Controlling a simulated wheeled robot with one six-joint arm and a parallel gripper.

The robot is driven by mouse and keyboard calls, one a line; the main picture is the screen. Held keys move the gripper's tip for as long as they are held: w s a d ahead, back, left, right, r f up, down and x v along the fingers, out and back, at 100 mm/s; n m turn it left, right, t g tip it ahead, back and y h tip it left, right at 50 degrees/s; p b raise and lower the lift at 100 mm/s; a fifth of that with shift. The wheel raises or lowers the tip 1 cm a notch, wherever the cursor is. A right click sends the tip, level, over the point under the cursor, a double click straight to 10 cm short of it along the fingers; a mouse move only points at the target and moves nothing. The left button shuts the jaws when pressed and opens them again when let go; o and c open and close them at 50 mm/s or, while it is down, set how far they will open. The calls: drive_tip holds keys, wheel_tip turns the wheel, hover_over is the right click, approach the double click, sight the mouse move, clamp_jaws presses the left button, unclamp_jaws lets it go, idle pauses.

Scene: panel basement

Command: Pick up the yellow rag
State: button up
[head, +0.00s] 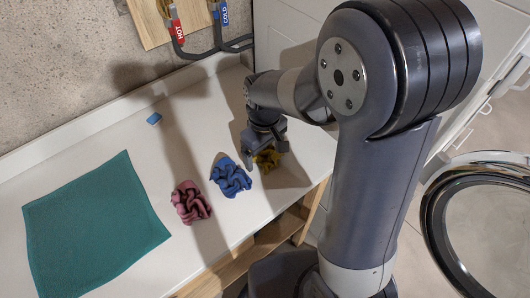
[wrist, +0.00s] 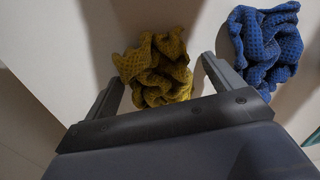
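The yellow rag (head: 267,160) lies crumpled on the white counter near its right front edge. In the wrist view the yellow rag (wrist: 155,68) lies ahead of and between my two fingers. My gripper (head: 264,150) is over the rag in the head view and partly covers it. In the wrist view my gripper (wrist: 165,78) is open, with the left finger to the left of the rag and the right finger between it and the blue rag. I cannot tell whether the fingers touch the yellow rag.
A crumpled blue rag (head: 230,176) lies close beside the yellow one, and a pink rag (head: 190,202) is further left. A flat teal cloth (head: 92,228) covers the counter's left part. A small blue block (head: 154,118) sits near the wall. A round door (head: 484,222) stands open at right.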

drive_tip(key=c, duration=1)
drive_tip(key=shift+o, duration=0.2)
drive_tip(key=shift+r, duration=0.1)
